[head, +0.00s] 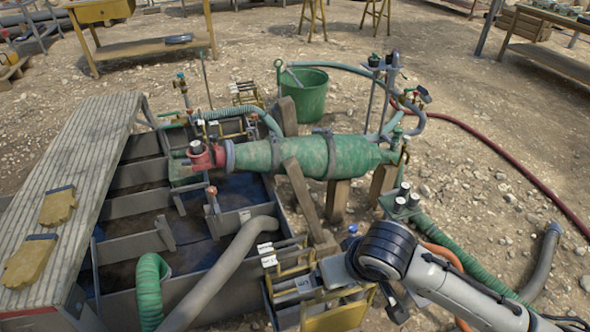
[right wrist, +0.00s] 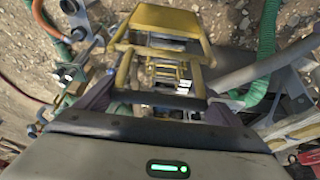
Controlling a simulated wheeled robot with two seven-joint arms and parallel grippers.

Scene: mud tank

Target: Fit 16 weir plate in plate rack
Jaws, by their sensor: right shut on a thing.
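My right gripper (right wrist: 160,104) is shut on a yellow-framed piece, which I take to be the weir plate (right wrist: 160,98). In the right wrist view its bar runs between the two fingers. In the head view a yellow panel (head: 338,319) shows under my right wrist at the bottom edge, partly hidden by my arm. A yellow rack (head: 287,272) with white tags stands beside it at the tank's near right corner. Yellow frames also show beyond the fingers in the right wrist view (right wrist: 168,62). I cannot tell whether the held piece touches the rack. My left gripper is out of view.
A grey hose (head: 222,275) and a green ribbed hose (head: 150,290) dip into the mud tank (head: 128,207). A green cylinder (head: 300,156) on wooden props lies behind the rack. Hoses run over the gravel at right. Yellow gloves (head: 58,205) lie on the plank walkway.

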